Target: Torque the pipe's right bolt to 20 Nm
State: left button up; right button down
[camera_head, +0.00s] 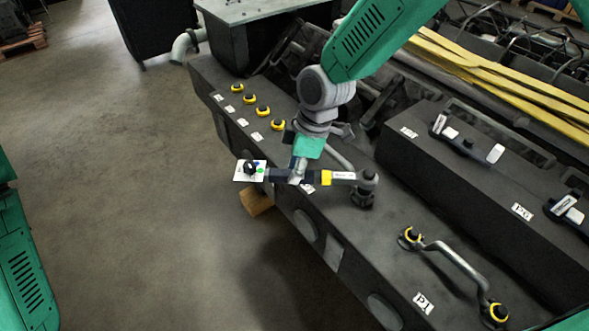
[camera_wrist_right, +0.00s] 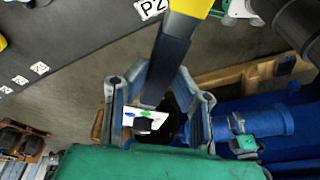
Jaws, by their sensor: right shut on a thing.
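My right gripper (camera_head: 297,173) is shut around the dark handle of a torque wrench (camera_head: 340,178). The wrench has a yellow band and a grey shaft. Its head and socket stand over the right end of a short grey pipe (camera_head: 341,156), hiding the bolt there; I cannot tell if the socket is seated. The right wrist view shows the wrench's dark handle (camera_wrist_right: 170,62) between the fingers (camera_wrist_right: 157,100). Another grey pipe (camera_head: 455,262), by label P1, has yellow-ringed bolts at its left end (camera_head: 412,236) and right end (camera_head: 497,312). My left gripper is out of view.
Several yellow-ringed fittings (camera_head: 250,97) line the dark engine block (camera_head: 400,270) at the left. A raised dark cover (camera_head: 470,180) with small parts lies to the right. A wooden block (camera_head: 257,201) is beside the block. The concrete floor (camera_head: 130,190) at the left is clear.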

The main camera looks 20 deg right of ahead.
jog(key=s+n+g, duration=0.1)
jog(key=s+n, duration=0.7)
jog(key=s, duration=0.2)
jog(key=shift+s+g, duration=0.3)
jog(key=shift+g, duration=0.1)
dwell(0.3)
jog(key=shift+w, duration=0.1)
jog(key=shift+w+a, duration=0.1)
jog(key=shift+w, duration=0.25)
jog(key=shift+w, duration=0.1)
jog(key=shift+w+a+r, duration=0.1)
jog(key=shift+w+a, duration=0.05)
jog(key=shift+w, duration=0.25)
jog(key=shift+w+m, duration=0.1)
jog(key=shift+m, duration=0.2)
